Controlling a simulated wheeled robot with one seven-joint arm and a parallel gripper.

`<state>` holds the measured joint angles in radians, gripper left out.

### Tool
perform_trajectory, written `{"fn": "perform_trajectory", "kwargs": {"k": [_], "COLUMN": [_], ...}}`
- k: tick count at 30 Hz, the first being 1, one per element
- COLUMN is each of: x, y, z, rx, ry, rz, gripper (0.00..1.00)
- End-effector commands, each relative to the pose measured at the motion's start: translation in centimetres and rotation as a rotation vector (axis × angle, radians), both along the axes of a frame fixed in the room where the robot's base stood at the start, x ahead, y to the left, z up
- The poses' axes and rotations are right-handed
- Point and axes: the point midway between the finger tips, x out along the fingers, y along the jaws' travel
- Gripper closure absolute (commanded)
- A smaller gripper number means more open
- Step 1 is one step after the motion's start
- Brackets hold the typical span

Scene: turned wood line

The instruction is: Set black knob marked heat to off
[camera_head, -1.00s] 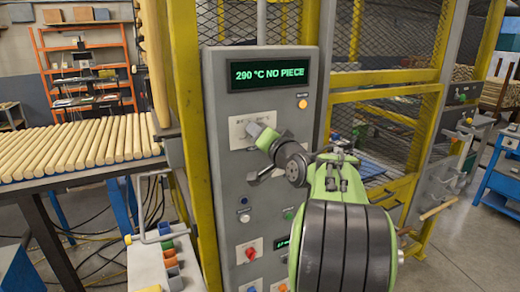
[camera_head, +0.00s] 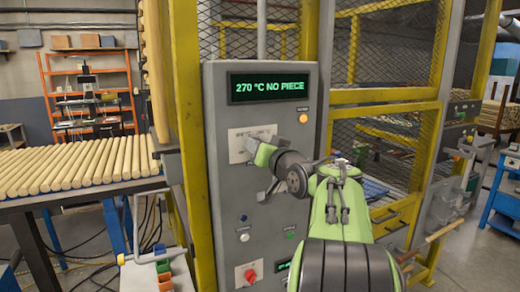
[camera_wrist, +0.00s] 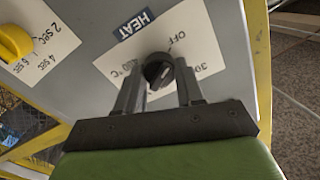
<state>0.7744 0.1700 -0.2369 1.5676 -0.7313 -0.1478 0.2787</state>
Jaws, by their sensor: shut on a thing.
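The black knob (camera_wrist: 157,70) sits on a white dial plate under a blue HEAT label (camera_wrist: 133,23) in the wrist view. OFF is printed above and right of the knob; 300 is at the right and another mark at the left. Where the knob's pointer aims is hard to tell. My gripper (camera_wrist: 158,80) has a finger on each side of the knob and is shut on it. In the head view my gripper (camera_head: 250,146) reaches the grey panel (camera_head: 220,215) and hides the knob. The display (camera_head: 268,86) reads 270 °C NO PIECE.
A yellow knob (camera_wrist: 14,42) with a seconds scale is left of the black one in the wrist view. The panel also has an orange lamp (camera_head: 303,118), a red knob (camera_head: 251,275) and small buttons. Yellow posts (camera_head: 190,130) and mesh stand around it.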

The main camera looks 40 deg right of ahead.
Motion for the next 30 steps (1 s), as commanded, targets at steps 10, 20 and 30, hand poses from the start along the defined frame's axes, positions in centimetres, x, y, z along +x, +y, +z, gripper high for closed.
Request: {"fn": "perform_trajectory", "kwargs": {"k": [10, 20, 30], "x": [0.0, -0.4, -8.6], "y": [0.0, 0.1, 2.4], "z": [-0.1, 0.0, -0.1], "rx": [0.002, 0.001, 0.000], "ry": [0.002, 0.000, -0.003], "rz": [0.001, -0.002, -0.005], "gripper": [0.38, 0.37, 0.37]}}
